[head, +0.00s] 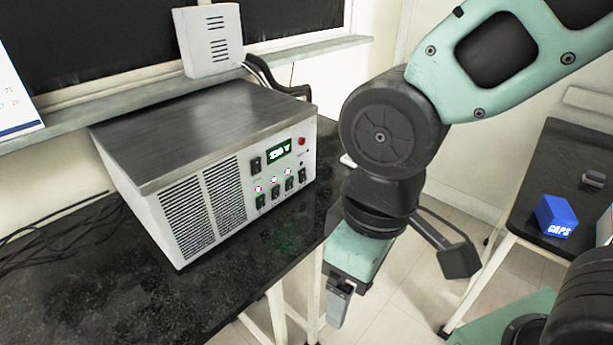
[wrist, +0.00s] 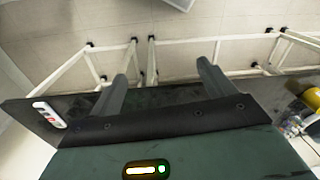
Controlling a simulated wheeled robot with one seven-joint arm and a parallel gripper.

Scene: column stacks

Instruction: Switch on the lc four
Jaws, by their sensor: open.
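A grey metal power box (head: 205,180) with a dark top stands on the black bench. Its front has a lit green display (head: 278,152), a red knob or lamp (head: 301,141) and a row of small black switches (head: 275,194). Pinkish lights glow above the left and middle switches; the rightmost switch (head: 302,175) shows no such glow. The switch labels and rocker positions are too small to read. My gripper (head: 338,305) hangs to the right of the box, apart from it and pointing down. In the wrist view its two fingers (wrist: 163,72) are spread and empty.
The black bench (head: 110,285) has cables (head: 60,225) at its left. A white vented unit (head: 210,40) stands on the sill behind the box. A side table (head: 550,165) at the right holds a blue box marked CAPS (head: 555,216). Tiled floor lies between.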

